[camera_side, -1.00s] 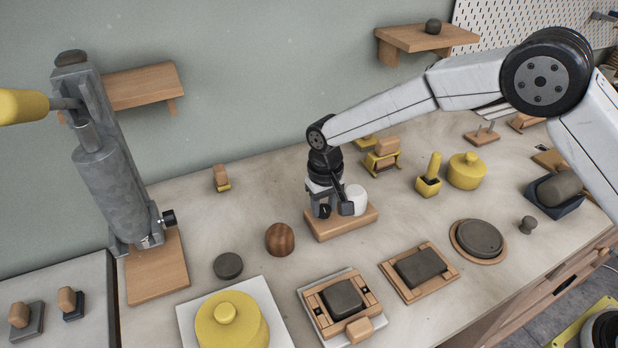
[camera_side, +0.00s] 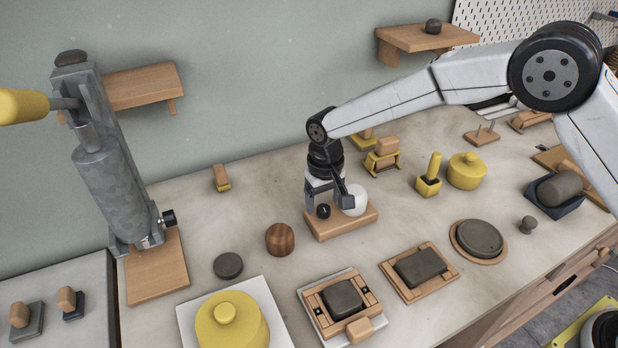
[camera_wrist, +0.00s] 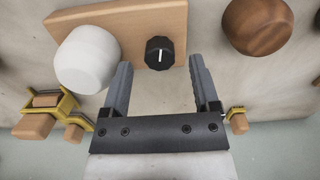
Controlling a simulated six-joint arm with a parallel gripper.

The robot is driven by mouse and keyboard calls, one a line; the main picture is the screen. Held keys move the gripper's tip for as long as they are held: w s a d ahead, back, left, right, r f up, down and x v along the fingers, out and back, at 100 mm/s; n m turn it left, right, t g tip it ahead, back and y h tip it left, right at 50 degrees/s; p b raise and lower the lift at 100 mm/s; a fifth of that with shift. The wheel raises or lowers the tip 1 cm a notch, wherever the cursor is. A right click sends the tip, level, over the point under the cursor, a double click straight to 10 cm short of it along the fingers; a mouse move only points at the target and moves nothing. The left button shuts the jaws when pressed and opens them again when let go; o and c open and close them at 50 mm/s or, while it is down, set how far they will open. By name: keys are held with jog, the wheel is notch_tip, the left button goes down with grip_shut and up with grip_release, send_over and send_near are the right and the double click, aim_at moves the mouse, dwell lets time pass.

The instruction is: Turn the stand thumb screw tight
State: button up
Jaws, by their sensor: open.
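A black ribbed thumb screw (camera_side: 323,211) with a white pointer line stands on a wooden stand (camera_side: 342,226), beside a rounded white part (camera_side: 354,199). In the wrist view the thumb screw (camera_wrist: 159,53) shows from above, its line roughly along the finger direction. My gripper (camera_side: 328,204) is open over the stand. In the wrist view its fingertips (camera_wrist: 161,66) lie on either side of the thumb screw, with clear gaps and nothing held. Another black knob (camera_side: 168,217) is on the side of the grey upright press (camera_side: 115,185) at the left.
A brown wooden dome (camera_side: 280,239) and a dark disc (camera_side: 228,265) lie left of the wooden stand. Yellow holders (camera_side: 381,163) stand close behind it. Framed dark blocks (camera_side: 420,268) and a yellow lidded pot (camera_side: 228,320) are in front. The bench between them is bare.

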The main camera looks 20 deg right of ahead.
aim_at(324, 207)
jog(key=shift+r, duration=3.2)
